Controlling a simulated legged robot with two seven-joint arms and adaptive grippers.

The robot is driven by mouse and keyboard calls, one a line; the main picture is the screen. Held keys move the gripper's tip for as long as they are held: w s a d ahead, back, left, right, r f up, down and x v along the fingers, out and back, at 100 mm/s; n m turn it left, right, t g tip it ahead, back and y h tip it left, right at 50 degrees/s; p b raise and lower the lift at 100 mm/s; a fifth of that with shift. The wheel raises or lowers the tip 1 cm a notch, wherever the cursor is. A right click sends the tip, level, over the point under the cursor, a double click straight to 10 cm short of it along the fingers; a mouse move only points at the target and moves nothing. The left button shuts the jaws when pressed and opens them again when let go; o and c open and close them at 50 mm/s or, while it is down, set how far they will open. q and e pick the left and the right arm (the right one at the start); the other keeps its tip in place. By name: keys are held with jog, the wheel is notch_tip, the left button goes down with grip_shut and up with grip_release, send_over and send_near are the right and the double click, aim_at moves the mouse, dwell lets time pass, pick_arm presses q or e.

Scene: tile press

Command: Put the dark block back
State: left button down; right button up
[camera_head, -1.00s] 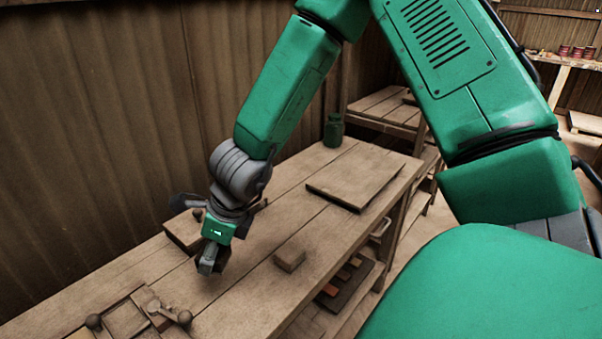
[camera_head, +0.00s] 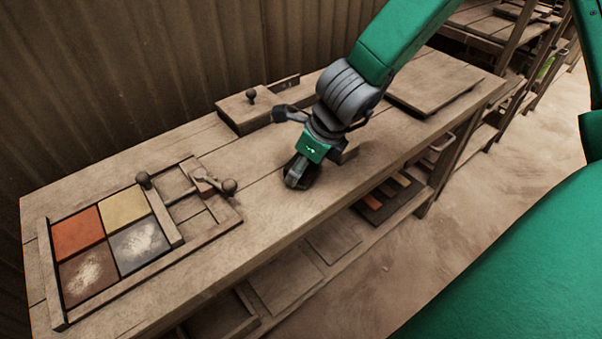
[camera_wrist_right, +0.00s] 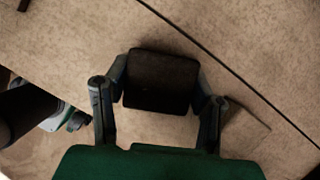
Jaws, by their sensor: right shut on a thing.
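My right gripper (camera_head: 296,180) is low over the middle of the bench in the head view. In the right wrist view its two fingers (camera_wrist_right: 158,108) are shut on the dark block (camera_wrist_right: 162,80), one finger on each side. The block is mostly hidden behind the gripper in the head view. I cannot tell whether it touches the bench top. The tile press frame (camera_head: 150,285) lies at the left of the bench, with red (camera_head: 78,234), yellow (camera_head: 123,208), brown (camera_head: 88,274) and grey (camera_head: 140,245) tiles in it. My left gripper is not in view.
A plain wooden block (camera_head: 347,152) sits right beside the gripper. A wooden box with a knob (camera_head: 243,110) stands behind it, near the wall. A flat board (camera_head: 432,85) lies at the bench's right end. Bench top between gripper and press is clear.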

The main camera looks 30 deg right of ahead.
jog(key=shift+f, duration=0.55)
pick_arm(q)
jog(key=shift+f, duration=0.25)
pick_arm(e)
jog(key=shift+a+r, duration=0.15)
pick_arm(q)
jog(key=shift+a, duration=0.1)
pick_arm(e)
jog(key=shift+f, duration=0.2)
jog(key=o, duration=1.4)
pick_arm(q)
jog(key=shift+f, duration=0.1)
pick_arm(e)
jog(key=shift+o, duration=0.2)
jog(key=shift+r, duration=0.2)
